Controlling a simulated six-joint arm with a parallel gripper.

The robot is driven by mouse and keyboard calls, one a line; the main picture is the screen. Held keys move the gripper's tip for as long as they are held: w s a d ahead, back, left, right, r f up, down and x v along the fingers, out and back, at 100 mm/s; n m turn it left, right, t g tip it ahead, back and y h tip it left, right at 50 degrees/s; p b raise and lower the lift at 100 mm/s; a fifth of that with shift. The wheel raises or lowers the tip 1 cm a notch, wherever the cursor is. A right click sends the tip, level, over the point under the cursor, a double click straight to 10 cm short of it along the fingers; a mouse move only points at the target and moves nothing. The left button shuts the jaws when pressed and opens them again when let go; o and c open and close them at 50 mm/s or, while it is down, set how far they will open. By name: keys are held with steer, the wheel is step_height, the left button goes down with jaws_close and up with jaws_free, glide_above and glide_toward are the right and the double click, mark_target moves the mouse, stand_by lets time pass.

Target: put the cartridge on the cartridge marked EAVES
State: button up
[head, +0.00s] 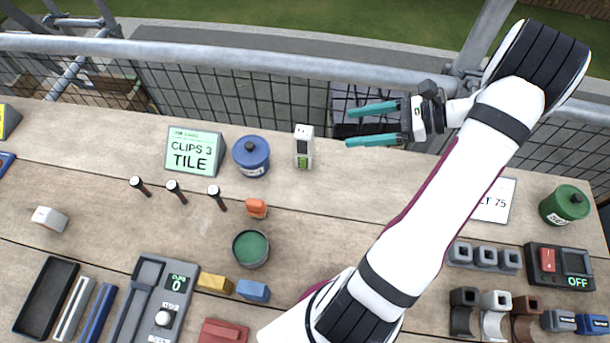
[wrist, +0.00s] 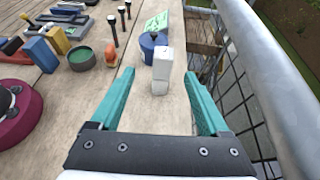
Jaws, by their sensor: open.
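A white upright block with a dark window and a green lower part (head: 303,148) stands on the bench; it may be a cartridge. In the wrist view the white block (wrist: 162,68) shows ahead, between the lines of my fingers. I cannot read EAVES on anything. Small grey (head: 558,320) and blue (head: 591,324) blocks with labels too small to read lie at the lower right. My gripper (head: 348,126) is open and empty, with teal fingers pointing left toward the white block. In the head view a gap separates the fingertips from it. My gripper also shows in the wrist view (wrist: 159,75).
A blue canister (head: 251,157) stands just left of the white block, beside a green CLIPS 3 TILE sign (head: 194,152). A green cup (head: 250,248) and an orange piece (head: 257,208) are nearer. A metal rail (head: 250,62) and mesh run along the bench's far edge.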

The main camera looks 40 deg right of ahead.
steer(key=w+a+r+n+g, duration=0.1)
steer(key=a+r+n+g, duration=0.2)
steer(key=a, duration=0.3)
steer(key=a+r+n+g, duration=0.2)
steer(key=a+n+g, duration=0.1)
steer(key=a, duration=0.4)
steer(key=s+a+r+n+g+h, duration=0.1)
steer(key=s+a+n+g+h, duration=0.2)
steer(key=s+a+n+h, duration=0.4)
steer(key=s+a+n, duration=0.7)
steer(key=n, duration=0.1)
steer(key=shift+a+r+h, duration=0.25)
steer(key=shift+a+h, duration=0.1)
steer(key=shift+h, duration=0.05)
steer(key=shift+s, duration=0.1)
